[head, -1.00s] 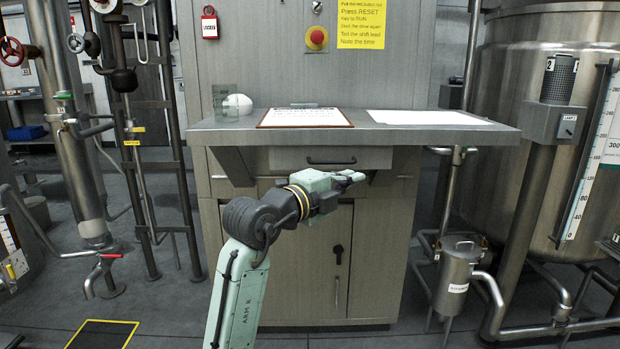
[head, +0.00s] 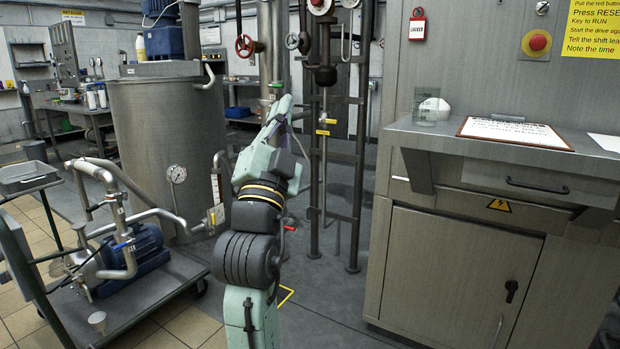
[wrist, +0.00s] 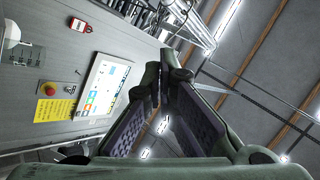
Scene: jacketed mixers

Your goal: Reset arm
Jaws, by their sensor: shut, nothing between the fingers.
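My arm rises in the middle of the head view, with its forearm and hand raised and tilted up. My gripper (head: 279,106) is seen from behind at the arm's top end, in front of the pipework. In the wrist view my gripper (wrist: 160,90) shows its two dark padded fingers drawn together at the tips, with nothing held between them. The wrist camera looks up past the fingers toward the ceiling and the cabinet front.
A grey control cabinet (head: 460,265) with a desk ledge stands at right, bearing a clipboard (head: 515,131). A pump cart (head: 130,305) and a steel tank (head: 165,150) stand at left. Pipes with a red valve wheel (head: 246,45) stand behind my arm. Open floor (head: 325,315) lies between.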

